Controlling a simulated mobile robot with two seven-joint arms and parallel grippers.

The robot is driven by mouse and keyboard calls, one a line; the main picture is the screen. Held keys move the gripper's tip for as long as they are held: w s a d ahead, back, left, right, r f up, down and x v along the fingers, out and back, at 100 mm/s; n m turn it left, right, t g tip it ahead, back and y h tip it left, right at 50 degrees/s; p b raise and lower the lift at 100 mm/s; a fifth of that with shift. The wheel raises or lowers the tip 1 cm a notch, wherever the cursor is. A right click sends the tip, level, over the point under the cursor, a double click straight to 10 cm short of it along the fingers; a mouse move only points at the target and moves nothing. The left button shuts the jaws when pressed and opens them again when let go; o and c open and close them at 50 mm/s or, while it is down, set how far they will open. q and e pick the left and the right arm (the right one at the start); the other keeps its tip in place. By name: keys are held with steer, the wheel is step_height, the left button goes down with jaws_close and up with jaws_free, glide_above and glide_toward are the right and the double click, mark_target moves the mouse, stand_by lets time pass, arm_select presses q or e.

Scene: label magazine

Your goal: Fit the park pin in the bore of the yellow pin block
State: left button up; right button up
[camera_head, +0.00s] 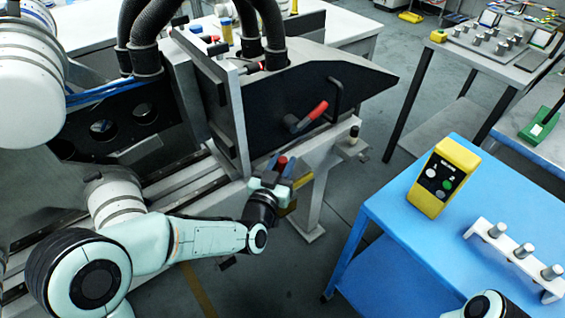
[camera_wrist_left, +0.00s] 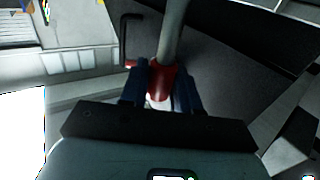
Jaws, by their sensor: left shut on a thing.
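My left gripper (camera_head: 281,170) is shut on the red grip of the park pin (camera_head: 281,163), beside the end of the light grey rail. In the left wrist view the red grip (camera_wrist_left: 161,80) sits between the blue fingers (camera_wrist_left: 160,92), and a grey shaft runs away from it. A yellow part, which looks like the yellow pin block (camera_head: 304,179), shows just right of the gripper and is partly hidden by it. Its bore cannot be seen, and I cannot tell whether the pin touches it. My right gripper is out of view.
A black machine panel (camera_head: 290,95) with a red-handled lever (camera_head: 311,114) and a black handle (camera_head: 337,95) stands behind the gripper. A blue table (camera_head: 400,215) at right carries a yellow control box (camera_head: 443,178) and a white rack (camera_head: 521,258) with metal pegs. Open floor lies between.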

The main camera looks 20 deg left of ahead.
arm_select(q)
steer(key=shift+b, duration=0.45)
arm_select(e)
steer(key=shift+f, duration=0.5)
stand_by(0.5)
arm_select(q)
steer(key=shift+f, duration=0.1)
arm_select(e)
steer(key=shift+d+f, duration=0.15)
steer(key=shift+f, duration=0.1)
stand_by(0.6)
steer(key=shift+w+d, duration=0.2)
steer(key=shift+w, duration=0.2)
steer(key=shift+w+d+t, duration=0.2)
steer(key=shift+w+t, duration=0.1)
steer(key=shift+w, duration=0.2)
arm_select(q)
steer(key=shift+f+b, duration=0.55)
steer(key=shift+b, duration=0.2)
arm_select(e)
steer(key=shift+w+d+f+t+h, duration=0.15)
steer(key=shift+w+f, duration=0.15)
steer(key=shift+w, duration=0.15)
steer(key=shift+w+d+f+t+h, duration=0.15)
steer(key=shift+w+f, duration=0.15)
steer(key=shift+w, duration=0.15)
